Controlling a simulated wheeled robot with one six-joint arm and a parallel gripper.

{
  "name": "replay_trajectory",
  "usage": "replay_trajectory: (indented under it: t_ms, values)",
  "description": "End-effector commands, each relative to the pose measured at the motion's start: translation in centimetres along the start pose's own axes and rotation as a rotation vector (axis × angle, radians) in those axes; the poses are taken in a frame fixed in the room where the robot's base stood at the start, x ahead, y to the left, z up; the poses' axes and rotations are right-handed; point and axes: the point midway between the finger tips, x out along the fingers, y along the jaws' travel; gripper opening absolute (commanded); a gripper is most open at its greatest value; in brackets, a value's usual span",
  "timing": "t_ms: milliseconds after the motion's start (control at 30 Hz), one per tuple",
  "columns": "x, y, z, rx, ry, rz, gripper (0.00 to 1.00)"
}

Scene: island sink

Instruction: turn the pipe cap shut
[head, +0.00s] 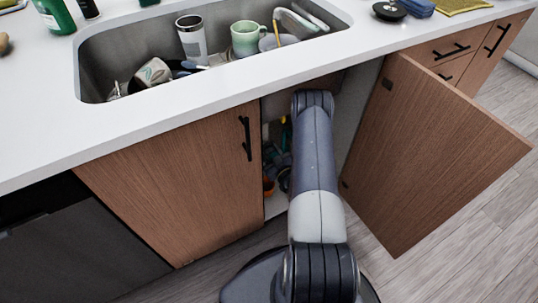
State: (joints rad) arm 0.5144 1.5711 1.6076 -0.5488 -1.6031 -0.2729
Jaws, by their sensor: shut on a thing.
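My arm reaches through the open right half of the cabinet under the sink. My gripper is out of sight inside the cabinet, hidden by my arm and the counter, so what it holds does not show. The pipe cap and the pipe are hidden too. The right cabinet door (425,155) stands wide open to the right of my arm. The left cabinet door (175,185) is closed.
Inside the cabinet, several small items sit left of my arm, partly dark. The sink (98,70) above holds a tumbler (192,42), a green mug (247,40) and other dishes. The floor (480,255) at right is clear.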

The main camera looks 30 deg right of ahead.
Motion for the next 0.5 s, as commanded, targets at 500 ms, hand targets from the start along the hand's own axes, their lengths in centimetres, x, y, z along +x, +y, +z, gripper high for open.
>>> replay_trajectory:
  t_ms: [500]
  values:
    - [-0.02,0.04,0.18,0.250,-0.003,-0.001,0.19]
